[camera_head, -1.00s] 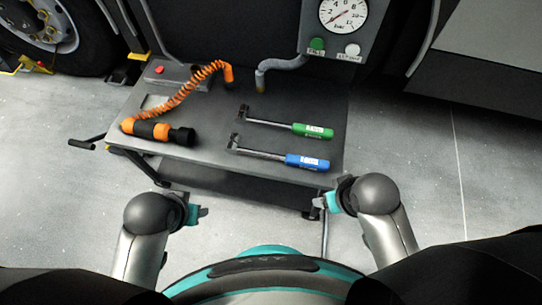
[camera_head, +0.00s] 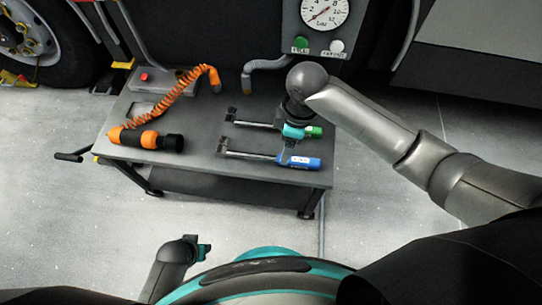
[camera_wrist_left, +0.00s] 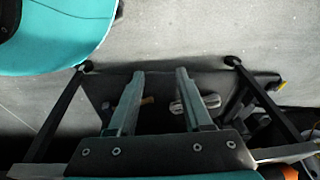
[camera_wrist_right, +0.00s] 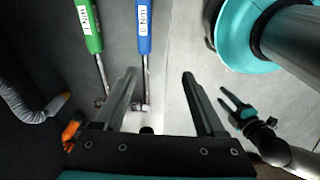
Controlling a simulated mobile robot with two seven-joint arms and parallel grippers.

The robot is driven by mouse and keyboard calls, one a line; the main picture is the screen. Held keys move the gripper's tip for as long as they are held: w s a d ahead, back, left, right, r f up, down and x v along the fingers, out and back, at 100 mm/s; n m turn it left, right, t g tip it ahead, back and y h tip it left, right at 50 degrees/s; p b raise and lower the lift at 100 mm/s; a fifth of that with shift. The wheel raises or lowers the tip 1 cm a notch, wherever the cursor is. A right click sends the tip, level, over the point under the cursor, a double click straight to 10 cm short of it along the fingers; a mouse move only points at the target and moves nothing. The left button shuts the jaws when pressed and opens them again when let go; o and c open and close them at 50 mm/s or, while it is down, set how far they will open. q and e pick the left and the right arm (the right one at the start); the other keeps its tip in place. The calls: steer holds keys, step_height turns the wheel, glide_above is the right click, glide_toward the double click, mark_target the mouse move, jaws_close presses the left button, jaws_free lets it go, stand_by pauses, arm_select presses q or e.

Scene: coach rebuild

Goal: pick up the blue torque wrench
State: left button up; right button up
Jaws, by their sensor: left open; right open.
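The blue torque wrench (camera_head: 298,161) lies on the grey cart top near its front edge, blue handle to the right and metal shaft to the left. It also shows in the right wrist view (camera_wrist_right: 144,32), where its shaft runs between my open fingers, nearer the left one. My right gripper (camera_head: 286,155) is open above the wrench, near where handle meets shaft; I cannot tell its exact height. The green torque wrench (camera_head: 313,131) lies just behind, partly hidden by my right gripper. My left gripper (camera_head: 207,252) is open and empty, low in front of the cart.
The cart top (camera_head: 190,110) also carries an orange coiled hose (camera_head: 185,93) with an orange and black handle (camera_head: 147,139), left of the wrenches. A gauge panel (camera_head: 322,25) and a grey hose (camera_head: 265,65) stand behind. A wheel (camera_head: 25,35) is at far left.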

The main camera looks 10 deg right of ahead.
steer(key=w+d+h, duration=0.1)
steer(key=w+d, duration=0.2)
steer(key=b, duration=0.2)
glide_above(293, 159)
steer(key=shift+f, duration=1.75)
steer(key=shift+d+f+n+b, duration=0.35)
steer(key=shift+f+b, duration=0.15)
steer(key=shift+f, duration=0.15)
step_height(293, 159, down, 4)
steer(key=shift+r+b, duration=0.2)
steer(key=shift+b, duration=0.75)
steer(key=shift+a+f+b, duration=0.1)
steer(key=shift+f+b, duration=0.55)
steer(key=shift+f, duration=0.3)
steer(key=f+b, duration=0.3)
steer(key=f, duration=0.1)
steer(key=shift+a, duration=0.25)
steer(key=shift+f, duration=0.15)
arm_select(q)
steer(key=w+d+r+t, duration=0.1)
steer(key=w+r, duration=0.1)
steer(key=r, duration=0.5)
steer(key=w+d+r+t, duration=0.1)
steer(key=w+r, duration=0.2)
steer(key=r, duration=0.4)
steer(key=shift+d+r, duration=0.3)
steer(key=shift+d, duration=0.05)
